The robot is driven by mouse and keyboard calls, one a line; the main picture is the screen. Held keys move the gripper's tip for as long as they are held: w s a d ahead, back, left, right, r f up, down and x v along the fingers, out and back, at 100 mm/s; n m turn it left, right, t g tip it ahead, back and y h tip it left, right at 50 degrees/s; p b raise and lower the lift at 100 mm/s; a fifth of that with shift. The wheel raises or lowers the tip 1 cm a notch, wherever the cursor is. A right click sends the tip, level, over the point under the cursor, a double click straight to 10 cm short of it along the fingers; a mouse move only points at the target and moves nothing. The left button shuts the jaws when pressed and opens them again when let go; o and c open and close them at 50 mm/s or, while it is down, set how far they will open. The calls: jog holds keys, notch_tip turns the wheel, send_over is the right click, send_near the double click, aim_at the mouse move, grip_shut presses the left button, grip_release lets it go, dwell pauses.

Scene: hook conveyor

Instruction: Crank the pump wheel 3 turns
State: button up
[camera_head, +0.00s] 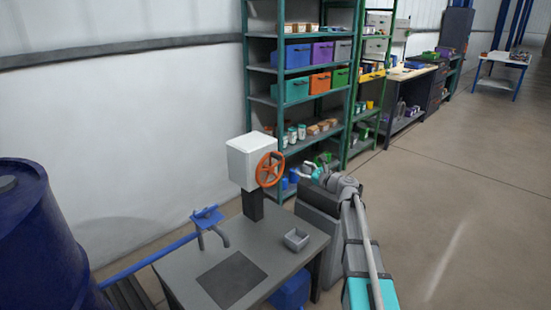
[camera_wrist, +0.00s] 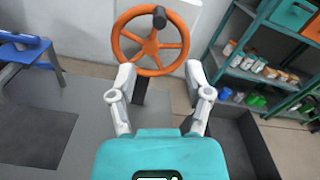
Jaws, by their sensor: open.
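The orange pump wheel (camera_head: 270,169) has several spokes and is mounted on the front of a white box (camera_head: 252,158) on a dark post. In the wrist view the wheel (camera_wrist: 152,67) stands ahead of my gripper, with a dark crank knob (camera_wrist: 159,16) at the top of its rim. My gripper (camera_wrist: 158,78) is open, with its two white fingers spread to either side below the wheel's lower rim. It looks empty. In the head view my gripper (camera_head: 312,172) is small, to the right of the wheel and apart from it.
A blue barrel (camera_head: 38,240) is at the left. Green shelving (camera_head: 249,75) with bins stands behind. The floor at the right is open.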

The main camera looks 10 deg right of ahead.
aim_at(280, 158)
jog(key=shift+a, duration=0.1)
jog(key=x, duration=1.3)
jog(key=shift+w+a, duration=0.2)
jog(key=shift+w, duration=0.15)
grip_shut()
jog(key=shift+a, duration=0.25)
jog(key=shift+d, duration=0.15)
